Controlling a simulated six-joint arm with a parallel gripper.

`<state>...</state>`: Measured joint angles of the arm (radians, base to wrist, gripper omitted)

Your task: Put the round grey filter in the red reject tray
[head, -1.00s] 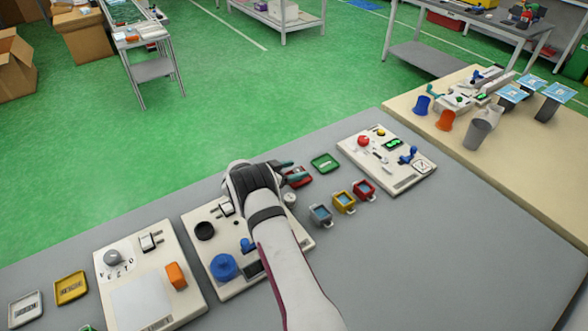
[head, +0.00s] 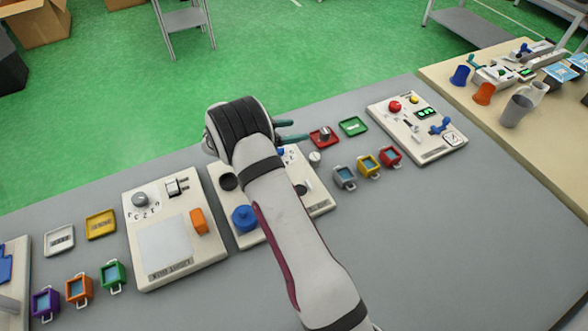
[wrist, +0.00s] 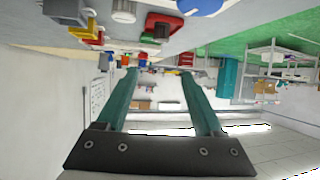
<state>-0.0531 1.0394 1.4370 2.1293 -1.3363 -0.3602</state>
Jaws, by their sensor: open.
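The red tray (head: 323,145) lies on the grey bench beyond the middle machine, left of the green tray. A small round grey piece (head: 324,132), seemingly the filter, sits in it. In the wrist view the red tray (wrist: 178,23) is near the top, with the dark grey piece (wrist: 162,31) on it. My gripper (head: 299,130) is left of the tray and apart from it, fingers spread and pointing right. The wrist view shows nothing between the fingertips (wrist: 160,78). My arm hides part of the middle machine.
The middle machine (head: 243,219) with a blue knob stands under my arm. A green tray (head: 353,126), a small white round item (head: 315,158) and grey, yellow and red cups (head: 368,166) are near the red tray. Another panel (head: 418,125) stands right. The front right bench is clear.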

